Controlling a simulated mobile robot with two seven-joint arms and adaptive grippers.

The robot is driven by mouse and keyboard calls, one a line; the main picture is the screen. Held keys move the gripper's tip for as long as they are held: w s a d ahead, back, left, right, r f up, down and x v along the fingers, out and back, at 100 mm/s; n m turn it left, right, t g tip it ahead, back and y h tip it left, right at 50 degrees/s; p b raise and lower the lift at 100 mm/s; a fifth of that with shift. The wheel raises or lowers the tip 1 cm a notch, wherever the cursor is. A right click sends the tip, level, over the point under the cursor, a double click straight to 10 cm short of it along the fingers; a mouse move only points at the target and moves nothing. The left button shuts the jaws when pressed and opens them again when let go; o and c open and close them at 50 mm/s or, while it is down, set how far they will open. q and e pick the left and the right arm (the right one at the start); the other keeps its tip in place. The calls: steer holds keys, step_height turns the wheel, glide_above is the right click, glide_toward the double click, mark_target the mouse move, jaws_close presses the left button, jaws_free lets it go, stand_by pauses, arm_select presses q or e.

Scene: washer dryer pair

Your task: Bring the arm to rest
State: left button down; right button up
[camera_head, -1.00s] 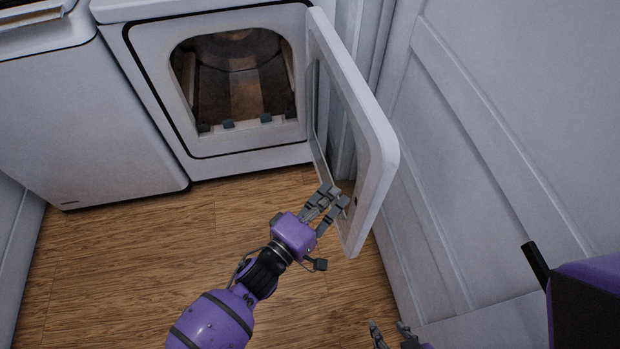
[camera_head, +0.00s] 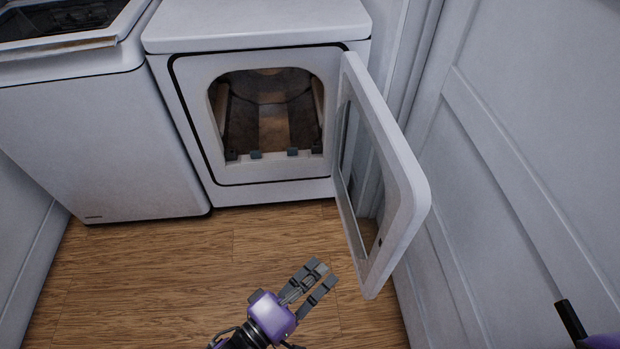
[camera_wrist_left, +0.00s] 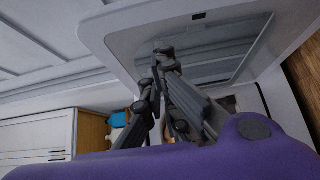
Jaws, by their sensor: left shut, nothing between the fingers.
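My left gripper (camera_head: 321,274) is shut and empty. It is over the wood floor, in front of the dryer and a little left of the open dryer door (camera_head: 405,200), apart from it in the head view. The door also shows close by in the left wrist view (camera_wrist_left: 125,35), with the gripper's fingers (camera_wrist_left: 157,65) in front of it. The dryer (camera_head: 260,190) stands open, and its drum (camera_head: 272,115) looks empty from here.
A white washer (camera_head: 95,150) stands left of the dryer. A white panelled wall (camera_head: 520,200) closes the right side, near the door. The wood floor (camera_head: 170,270) in front of the machines is clear. The left wrist view shows a cabinet (camera_wrist_left: 92,135).

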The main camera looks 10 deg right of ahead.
arm_select(q)
steer(key=s+a+f+m+y, duration=0.1)
steer(key=a+f+m+y, duration=0.5)
steer(key=a+m+y, duration=0.25)
steer(key=s+a+f+g+y, duration=0.2)
steer(key=s+a+f+y, duration=0.1)
steer(key=s+a, duration=0.65)
steer(key=s+a+f+g+y, duration=0.3)
steer(key=s+a, duration=0.4)
steer(key=s, duration=0.6)
steer(key=w+r+t+p, duration=0.1)
steer(key=w+r+p, duration=0.1)
steer(key=r+p, duration=0.5)
steer(key=w+r+t+p, duration=0.1)
steer(key=w+r+p, duration=0.2)
steer(key=r+p, duration=0.4)
steer(key=shift+d+h+p, duration=0.35)
steer(key=shift+h+p, duration=0.1)
steer(key=shift+p, duration=0.05)
arm_select(e)
steer(key=w+r+t, duration=0.1)
steer(key=w+r, duration=0.3)
steer(key=r, duration=1)
steer(key=shift+w+a+r, duration=0.15)
steer(key=shift+a+r, duration=0.05)
steer(key=shift+r, duration=0.05)
